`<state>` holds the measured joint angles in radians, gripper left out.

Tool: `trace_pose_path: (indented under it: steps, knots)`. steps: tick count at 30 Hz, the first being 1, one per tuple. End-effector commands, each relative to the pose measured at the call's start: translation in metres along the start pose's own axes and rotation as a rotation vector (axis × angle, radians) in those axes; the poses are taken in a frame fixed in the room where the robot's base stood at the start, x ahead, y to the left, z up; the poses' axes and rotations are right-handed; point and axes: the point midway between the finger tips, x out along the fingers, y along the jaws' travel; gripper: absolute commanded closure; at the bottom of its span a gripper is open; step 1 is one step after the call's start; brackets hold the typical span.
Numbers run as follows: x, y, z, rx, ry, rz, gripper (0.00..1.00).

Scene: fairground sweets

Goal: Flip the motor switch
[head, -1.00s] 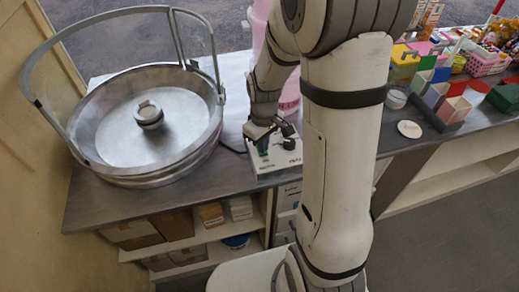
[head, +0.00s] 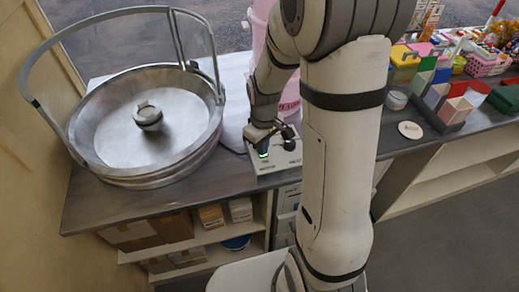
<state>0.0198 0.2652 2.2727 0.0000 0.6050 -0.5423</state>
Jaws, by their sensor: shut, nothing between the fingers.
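A small pale control box (head: 282,158) stands on the counter right of the big metal bowl. It has a dark knob (head: 289,144) on its right side and a label marked motor at its front left. My gripper (head: 263,154) is shut and points down at the left part of the box, above the motor label. A green glow shows at the fingertips. The switch lever itself is hidden or too small to tell apart from the fingers.
The wide metal bowl (head: 95,139) with a raised guard fills the left of the counter (head: 130,198). A pink container (head: 288,100) stands behind my arm. Coloured boxes, a round white lid (head: 410,130) and a pink basket (head: 482,66) crowd the right.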

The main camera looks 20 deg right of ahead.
Motion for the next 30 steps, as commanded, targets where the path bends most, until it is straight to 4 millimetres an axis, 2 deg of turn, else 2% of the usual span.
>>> trace_pose_path:
  steps: [22, 30]
  knots:
    - [-0.063, 0.000, -0.001, 0.000, 0.002, 0.001, 1.00]
    - [-0.067, 0.000, 0.000, -0.001, 0.001, 0.000, 1.00]
